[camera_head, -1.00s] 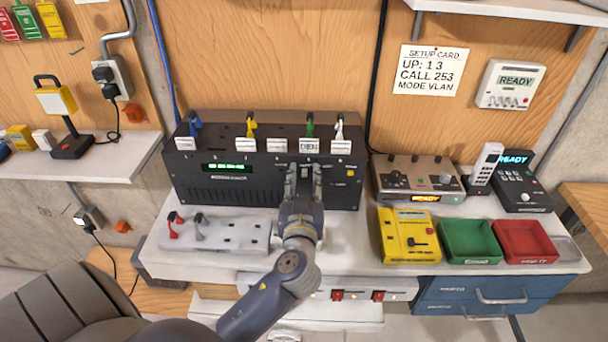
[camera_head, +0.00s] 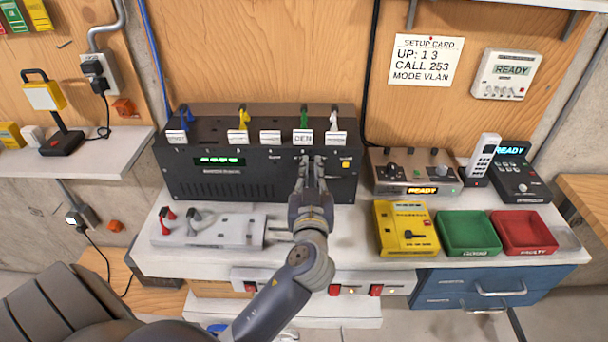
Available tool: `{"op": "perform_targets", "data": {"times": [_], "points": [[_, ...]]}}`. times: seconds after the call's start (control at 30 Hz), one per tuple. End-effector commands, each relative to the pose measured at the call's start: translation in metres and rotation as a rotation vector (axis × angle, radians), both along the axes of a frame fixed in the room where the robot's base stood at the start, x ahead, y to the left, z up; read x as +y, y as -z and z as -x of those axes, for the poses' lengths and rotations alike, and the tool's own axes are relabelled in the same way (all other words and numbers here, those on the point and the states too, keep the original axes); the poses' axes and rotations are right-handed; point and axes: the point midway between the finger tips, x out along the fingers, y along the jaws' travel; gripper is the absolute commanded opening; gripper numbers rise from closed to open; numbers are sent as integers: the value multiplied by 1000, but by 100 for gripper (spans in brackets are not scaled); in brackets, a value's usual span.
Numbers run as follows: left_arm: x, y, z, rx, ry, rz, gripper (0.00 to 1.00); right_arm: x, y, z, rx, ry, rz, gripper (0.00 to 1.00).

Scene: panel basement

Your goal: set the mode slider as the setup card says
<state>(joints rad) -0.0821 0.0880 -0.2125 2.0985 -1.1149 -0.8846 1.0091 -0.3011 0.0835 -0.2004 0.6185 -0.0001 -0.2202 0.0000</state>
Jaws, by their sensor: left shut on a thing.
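The setup card (camera_head: 425,61) on the back wall reads "UP: 1 3, CALL 253, MODE VLAN". The black switch box (camera_head: 235,188) stands at the back of the bench, with a lit green display and several coloured levers on top. My left gripper (camera_head: 313,162) is at the right part of its front face. It is shut on a small part there, which I take to be the mode slider's knob; the fingers hide it. The slider's setting is too small to read. My right gripper is not in view.
Right of the box stand a grey device (camera_head: 412,172) showing "READY", a yellow unit (camera_head: 405,246), a green tray (camera_head: 468,251) and a red tray (camera_head: 523,250). A white block with levers (camera_head: 208,238) lies before the box.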

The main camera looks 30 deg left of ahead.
Motion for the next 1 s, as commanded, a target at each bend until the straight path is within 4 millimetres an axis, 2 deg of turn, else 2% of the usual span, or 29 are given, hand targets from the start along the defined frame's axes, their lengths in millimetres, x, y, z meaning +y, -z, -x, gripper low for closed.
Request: {"op": "perform_targets", "data": {"times": [0.2,0.23,0.3,0.73,0.87,1.0], "points": [[0,0,0,4,1,-2,0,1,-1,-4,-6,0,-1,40],[0,0,0,4,1,-2,16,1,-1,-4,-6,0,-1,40],[0,0,0,4,1,-2,31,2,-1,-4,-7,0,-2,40],[-3,1,5,4,1,-1,32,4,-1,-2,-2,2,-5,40],[-12,2,20,5,1,1,32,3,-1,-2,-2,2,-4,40],[-27,2,45,6,1,3,32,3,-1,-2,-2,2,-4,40]]}}
